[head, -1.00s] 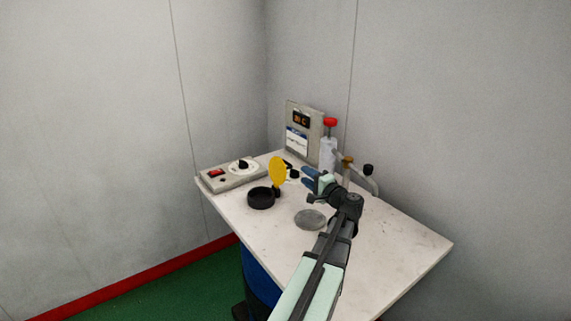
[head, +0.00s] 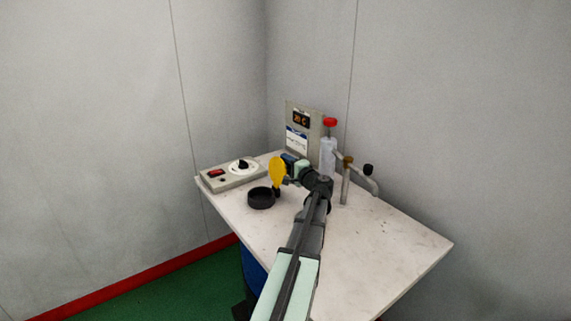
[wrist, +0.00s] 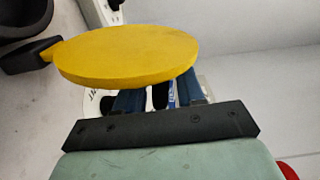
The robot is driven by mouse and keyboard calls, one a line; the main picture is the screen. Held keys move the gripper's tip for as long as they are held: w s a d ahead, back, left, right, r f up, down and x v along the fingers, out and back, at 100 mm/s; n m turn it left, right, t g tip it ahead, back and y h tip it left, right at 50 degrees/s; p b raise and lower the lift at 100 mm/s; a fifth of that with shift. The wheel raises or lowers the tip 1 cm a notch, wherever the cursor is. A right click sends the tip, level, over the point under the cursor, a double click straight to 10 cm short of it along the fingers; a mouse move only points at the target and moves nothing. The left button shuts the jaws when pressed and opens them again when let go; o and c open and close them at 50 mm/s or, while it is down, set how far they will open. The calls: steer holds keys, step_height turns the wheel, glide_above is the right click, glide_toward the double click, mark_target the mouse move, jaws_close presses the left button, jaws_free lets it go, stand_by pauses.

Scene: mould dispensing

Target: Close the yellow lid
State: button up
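The yellow lid (head: 277,172) stands raised, close to upright, at the right edge of the round black mould (head: 261,199), whose top is open. In the wrist view the lid (wrist: 125,55) is a large tilted disc across the upper middle, with its dark hinge arm at left. My gripper (head: 289,161) is just right of and behind the lid. Its blue fingers (wrist: 160,98) are apart with a gap between them, so it looks open. The lid hides the fingertips in the wrist view, and I cannot tell whether they touch it.
A control box (head: 232,175) with a red switch and dial sits left of the mould. A display panel (head: 303,130), a red-topped bottle (head: 328,155) and a metal post with a curved arm (head: 346,180) stand behind and right. The table's front right (head: 385,245) is clear.

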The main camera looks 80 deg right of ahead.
steer(key=shift+w+d, duration=0.3)
jaws_close()
stand_by(0.3)
steer(key=shift+a+f, duration=0.1)
